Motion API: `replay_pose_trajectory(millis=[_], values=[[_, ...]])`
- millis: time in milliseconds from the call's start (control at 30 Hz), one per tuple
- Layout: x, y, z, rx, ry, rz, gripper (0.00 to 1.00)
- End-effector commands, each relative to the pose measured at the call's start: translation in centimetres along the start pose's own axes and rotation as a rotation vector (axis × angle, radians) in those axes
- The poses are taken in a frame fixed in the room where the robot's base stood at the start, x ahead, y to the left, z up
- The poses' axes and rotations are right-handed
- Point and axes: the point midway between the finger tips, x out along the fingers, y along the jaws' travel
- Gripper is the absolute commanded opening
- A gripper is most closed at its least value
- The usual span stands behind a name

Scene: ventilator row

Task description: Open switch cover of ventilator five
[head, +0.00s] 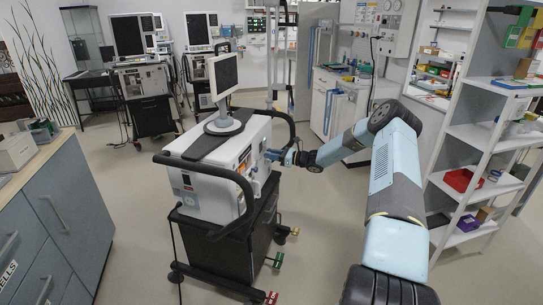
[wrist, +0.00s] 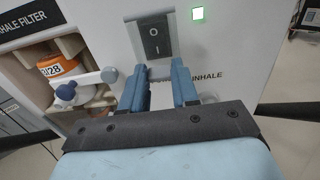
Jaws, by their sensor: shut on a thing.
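The ventilator (head: 215,175) is a white unit on a black cart in the middle of the head view, with a screen on top. My gripper (head: 285,157) is at its right-hand side face. In the wrist view a black rocker switch (wrist: 154,38) marked O and I sits upright on the white panel. My gripper's blue fingers (wrist: 160,85) are just below the switch, shut on a small pale grey piece (wrist: 160,73), which looks like the lower part of the switch cover. The rest of the cover is hard to make out. No ventilator number is readable.
A lit green lamp (wrist: 198,13) is right of the switch. An orange-labelled filter (wrist: 57,66) and a blue-knobbed lever (wrist: 88,86) are at left. The cart's black handle (head: 281,125) passes near my gripper. A white shelf (head: 470,138) stands right of my arm.

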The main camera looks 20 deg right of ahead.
Motion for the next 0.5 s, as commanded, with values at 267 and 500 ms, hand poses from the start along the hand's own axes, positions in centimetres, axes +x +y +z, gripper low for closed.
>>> replay_pose_trajectory(millis=[267, 500], values=[[-0.5, -0.1, 0.6, -0.004, 0.09, -0.001, 0.0], [-1.2, -0.1, 1.5, -0.008, 0.271, 0.0, 0.0]])
